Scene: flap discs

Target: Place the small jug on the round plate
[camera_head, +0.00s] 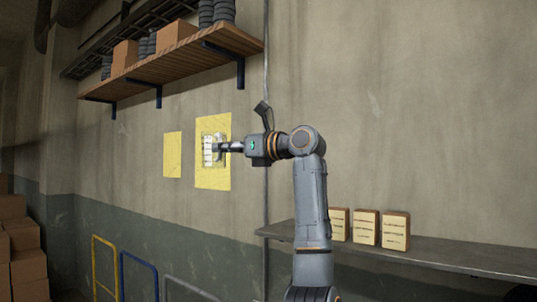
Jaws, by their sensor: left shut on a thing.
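My left gripper (222,147) reaches toward the left in the middle of the view, in front of the wall with a yellow sheet. It is shut on a small pale thing (208,152) at its fingertips. That thing is too small and partly hidden, so I cannot tell what it is. I cannot make out a small jug or a round plate anywhere in the view. My right gripper is not in view.
A grey shelf (450,256) at the lower right carries three boxes with labels. A high wooden shelf (185,62) holds cartons and dark stacked discs. Yellow sheets (172,155) hang on the wall. Cartons (25,265) are stacked at lower left, near coloured rails (138,262).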

